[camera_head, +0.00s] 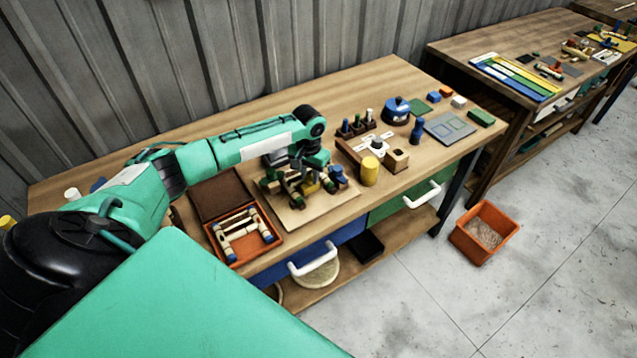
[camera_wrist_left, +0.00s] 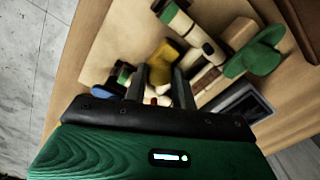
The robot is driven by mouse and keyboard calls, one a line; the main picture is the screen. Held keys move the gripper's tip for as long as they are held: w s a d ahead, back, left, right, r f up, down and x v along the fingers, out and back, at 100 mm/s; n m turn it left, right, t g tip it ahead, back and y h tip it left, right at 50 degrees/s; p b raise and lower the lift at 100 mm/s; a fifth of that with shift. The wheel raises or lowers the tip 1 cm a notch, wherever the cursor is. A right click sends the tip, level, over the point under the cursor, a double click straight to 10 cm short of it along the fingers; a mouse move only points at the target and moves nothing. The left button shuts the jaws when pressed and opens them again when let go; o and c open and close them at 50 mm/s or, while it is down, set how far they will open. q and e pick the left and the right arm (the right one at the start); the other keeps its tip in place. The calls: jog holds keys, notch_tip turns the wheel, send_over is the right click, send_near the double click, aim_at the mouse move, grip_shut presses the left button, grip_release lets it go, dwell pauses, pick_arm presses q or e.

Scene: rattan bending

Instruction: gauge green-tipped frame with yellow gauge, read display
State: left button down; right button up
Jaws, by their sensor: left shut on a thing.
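My left gripper (camera_head: 308,178) is over the pale board (camera_head: 306,216) in the head view. In the left wrist view its two fingers (camera_wrist_left: 158,82) are closed around a yellow block, likely the yellow gauge (camera_wrist_left: 164,58). A pale wooden frame (camera_wrist_left: 196,38) with dark green bands lies beside the yellow block; whether they touch is unclear. A grey box with a dark face (camera_wrist_left: 240,103), possibly the display, stands right of the fingers; no reading is legible. In the head view the arm and gripper hide much of the frame. My right gripper is not in view.
An orange-lined case (camera_head: 272,252) with wooden pieces lies left of the board. A yellow cylinder (camera_head: 369,171), a wooden block (camera_head: 397,159) and a blue round container (camera_head: 396,110) stand to the right. An orange bin (camera_head: 485,233) is on the floor. The table's back is mostly clear.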

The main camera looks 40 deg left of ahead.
pick_arm(q)
jog(key=shift+w+a, duration=0.25)
jog(key=shift+a, duration=0.25)
jog(key=c, duration=1.1)
grip_release()
notch_tip(320, 180, up, 14)
jog(key=b, duration=0.3)
jog(key=shift+f, duration=0.1)
jog(key=shift+f, duration=0.1)
